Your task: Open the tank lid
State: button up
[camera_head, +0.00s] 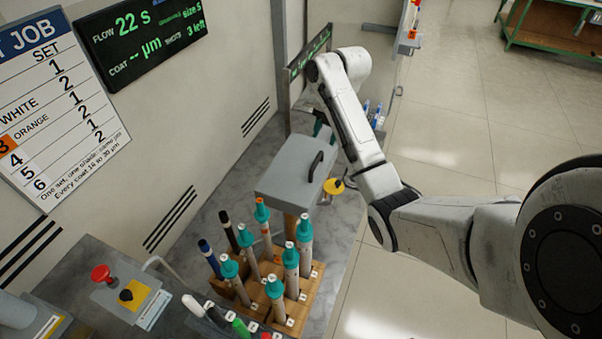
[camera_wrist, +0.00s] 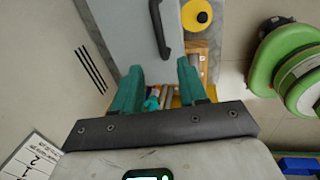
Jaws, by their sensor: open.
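The tank lid (camera_head: 292,160) is a flat grey panel on top of a grey box on the bench, and it looks closed. A black bar handle (camera_head: 316,166) stands on its right part. In the wrist view the lid (camera_wrist: 118,28) fills the upper middle, with its handle (camera_wrist: 160,28) beyond my fingertips. My gripper (camera_wrist: 158,76) has two teal fingers spread apart with nothing held between them. In the head view it is mostly hidden behind my arm, with a bit of teal showing just behind the lid. No contact with the handle shows.
A wooden rack (camera_head: 290,300) of teal-capped rods and dark pens stands in front of the tank. A yellow round piece with a black knob (camera_head: 334,186) sits at the tank's right. The wall with a job board (camera_head: 62,105) is on the left. Open floor lies right.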

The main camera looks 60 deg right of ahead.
aim_at(316, 161)
jog(key=f, duration=0.3)
jog(key=w+f, duration=0.1)
jog(key=f, duration=0.3)
jog(key=w+f, duration=0.1)
jog(key=f, duration=0.2)
jog(key=shift+a+f+p, duration=0.1)
jog(key=shift+f+p, duration=0.15)
jog(key=shift+p, duration=0.05)
grip_shut()
dwell(0.4)
